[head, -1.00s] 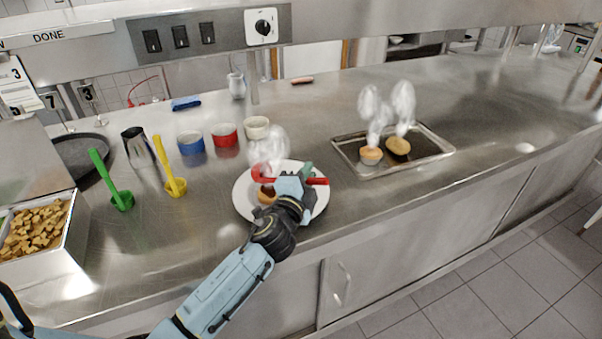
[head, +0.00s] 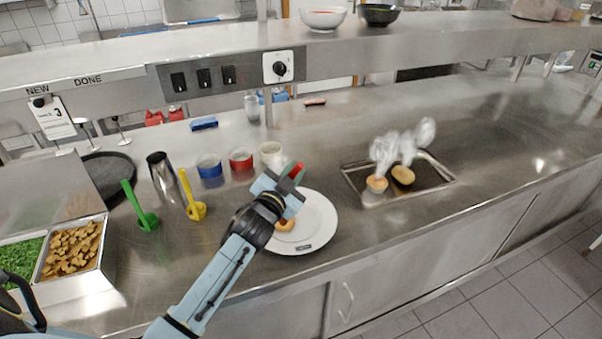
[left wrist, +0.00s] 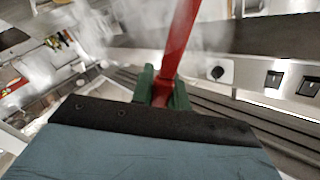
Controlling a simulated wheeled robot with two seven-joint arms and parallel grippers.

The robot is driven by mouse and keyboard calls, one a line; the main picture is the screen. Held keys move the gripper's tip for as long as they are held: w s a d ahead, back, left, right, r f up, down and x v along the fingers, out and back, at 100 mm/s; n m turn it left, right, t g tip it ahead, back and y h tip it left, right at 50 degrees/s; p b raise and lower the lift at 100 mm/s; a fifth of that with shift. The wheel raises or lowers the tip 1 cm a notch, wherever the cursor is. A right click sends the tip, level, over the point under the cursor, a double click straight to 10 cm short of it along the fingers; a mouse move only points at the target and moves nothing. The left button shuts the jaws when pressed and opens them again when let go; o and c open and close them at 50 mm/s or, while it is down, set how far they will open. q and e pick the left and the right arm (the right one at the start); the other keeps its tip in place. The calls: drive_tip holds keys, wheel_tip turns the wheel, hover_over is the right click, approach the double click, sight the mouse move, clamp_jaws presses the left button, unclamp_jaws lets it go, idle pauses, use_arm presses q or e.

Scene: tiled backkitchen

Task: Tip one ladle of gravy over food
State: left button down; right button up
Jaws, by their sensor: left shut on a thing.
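My left gripper (head: 280,186) is shut on the handle of a red ladle (head: 296,171), above the left rim of a white plate (head: 322,215). In the left wrist view the red handle (left wrist: 181,40) rises from between the green finger pads. The ladle's bowl is hidden, so I cannot tell if it holds gravy. A small brown round food piece (head: 285,225) sits on the plate's left part, partly behind my wrist. My right gripper is not in view.
Green (head: 146,219) and yellow (head: 195,209) ladles, a steel jug (head: 162,175) and blue (head: 209,168), red (head: 241,160) and cream (head: 270,155) pots stand left of my gripper. A steel tray (head: 430,182) with two steaming pieces lies right. A shelf overhangs the back.

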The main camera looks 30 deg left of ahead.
use_arm(q)
drive_tip(key=a+r+n+p, duration=0.5)
drive_tip(key=a+n+p, duration=0.1)
drive_tip(key=a, duration=0.1)
drive_tip(key=shift+s+a, duration=0.3)
drive_tip(key=shift+a, duration=0.05)
